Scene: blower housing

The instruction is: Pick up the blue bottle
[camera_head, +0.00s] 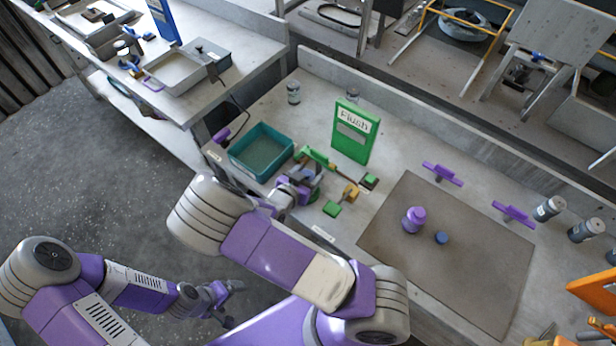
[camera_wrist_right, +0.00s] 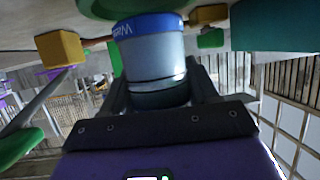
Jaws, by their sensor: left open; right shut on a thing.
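The bottle shows in the right wrist view as a grey-blue cylinder (camera_wrist_right: 155,62) with a bright blue band bearing white lettering. My right gripper (camera_wrist_right: 160,95) is shut on it, with one finger on each side. In the head view my right gripper (camera_head: 308,180) is at the front part of the bench, right of the teal tray. The bottle is small and mostly hidden by the gripper there. I cannot tell if it touches the bench. My left gripper (camera_head: 226,298) is open and empty, low over the floor in front of the bench.
A teal tray (camera_head: 262,152), a green "Flush" sign (camera_head: 352,133) and green and yellow parts (camera_head: 343,200) surround the right gripper. A brown mat (camera_head: 465,275) carries a purple bottle (camera_head: 413,219) and a small blue piece (camera_head: 441,238). Grey cylinders (camera_head: 549,208) stand at the right.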

